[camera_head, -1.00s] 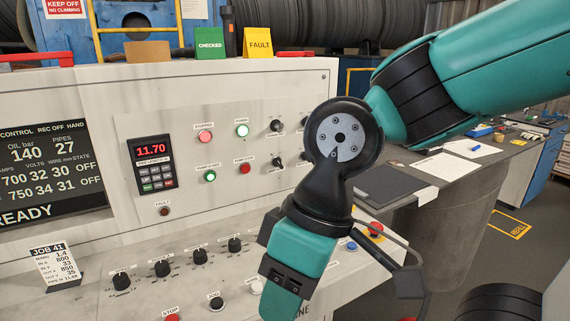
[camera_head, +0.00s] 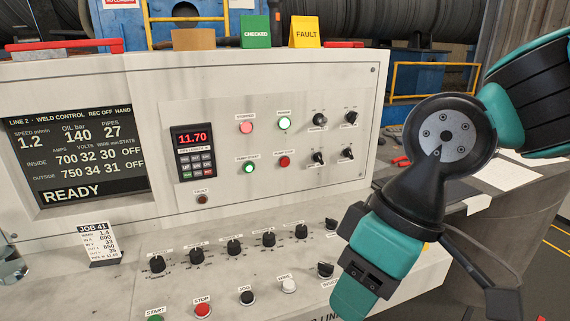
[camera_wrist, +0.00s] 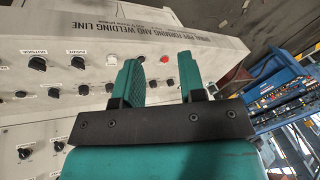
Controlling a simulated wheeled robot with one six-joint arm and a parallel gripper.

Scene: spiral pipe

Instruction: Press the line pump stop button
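The pump stop button, a small red button (camera_head: 285,161), sits on the upright panel of the white console, right of a lit green button (camera_head: 249,167). Its label is too small to read surely. Nothing covers it in the head view. My gripper (camera_head: 350,297) is right of and below it, in front of the console's lower right part, apart from the button. The wrist view shows my gripper (camera_wrist: 160,75) with two teal fingers spread and nothing between them. That view looks onto the lower desk, where another red button (camera_wrist: 164,59) shows beyond the finger gap.
The lower desk has several black knobs (camera_head: 234,247), a red STOP button (camera_head: 202,310) and a job card (camera_head: 99,244). The space before the panel is clear.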

